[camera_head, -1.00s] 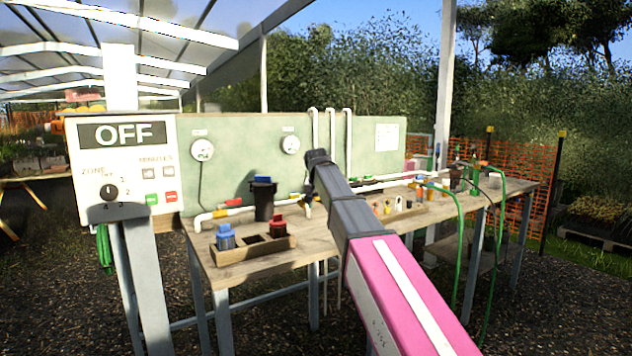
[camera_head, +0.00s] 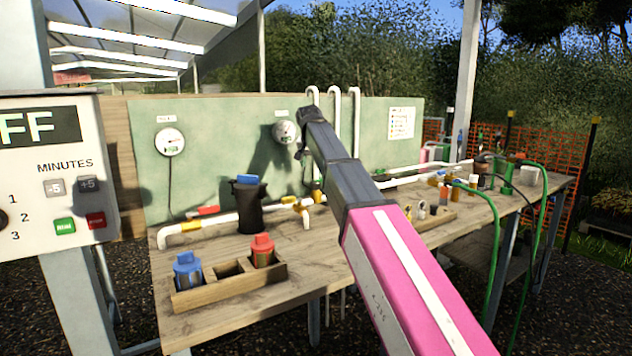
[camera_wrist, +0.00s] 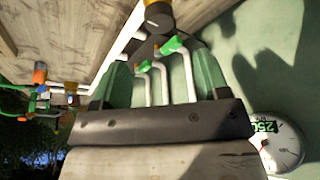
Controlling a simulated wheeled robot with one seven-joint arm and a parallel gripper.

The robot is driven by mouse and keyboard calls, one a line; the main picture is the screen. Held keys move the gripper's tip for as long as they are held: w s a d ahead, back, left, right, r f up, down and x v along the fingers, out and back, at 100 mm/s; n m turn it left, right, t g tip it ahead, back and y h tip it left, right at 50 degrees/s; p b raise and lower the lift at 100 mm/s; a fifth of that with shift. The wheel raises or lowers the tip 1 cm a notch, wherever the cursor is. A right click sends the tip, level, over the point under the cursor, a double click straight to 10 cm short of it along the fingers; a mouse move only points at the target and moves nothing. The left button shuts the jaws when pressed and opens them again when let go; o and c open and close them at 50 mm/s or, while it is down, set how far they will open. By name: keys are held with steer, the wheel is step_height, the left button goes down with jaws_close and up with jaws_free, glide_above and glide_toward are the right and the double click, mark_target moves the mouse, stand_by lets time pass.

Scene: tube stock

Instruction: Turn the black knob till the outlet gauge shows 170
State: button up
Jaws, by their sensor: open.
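Two round white gauges hang on the green backboard, a left one (camera_head: 169,142) and a right one (camera_head: 285,132). Their readings are too small to tell in the head view. A gauge with a green label and a red needle (camera_wrist: 280,145) shows at the lower right of the wrist view; I cannot read it surely. My gripper (camera_wrist: 163,75) is open, its two green fingers apart with white pipes visible beyond them. In the head view its dark end is beside the right gauge. A dark round part (camera_wrist: 150,48), possibly the black knob, lies beyond the fingers, apart from them.
The wooden bench (camera_head: 220,325) carries a black canister (camera_head: 250,208), a wooden holder (camera_head: 228,287) with blue-topped and red-topped parts, and white pipes. A control box (camera_head: 60,170) stands at left. Green hoses (camera_head: 494,270) hang at the right front.

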mark_target(316, 186)
steer(key=x, duration=0.9)
steer(key=shift+f, duration=0.15)
steer(key=c, duration=0.9)
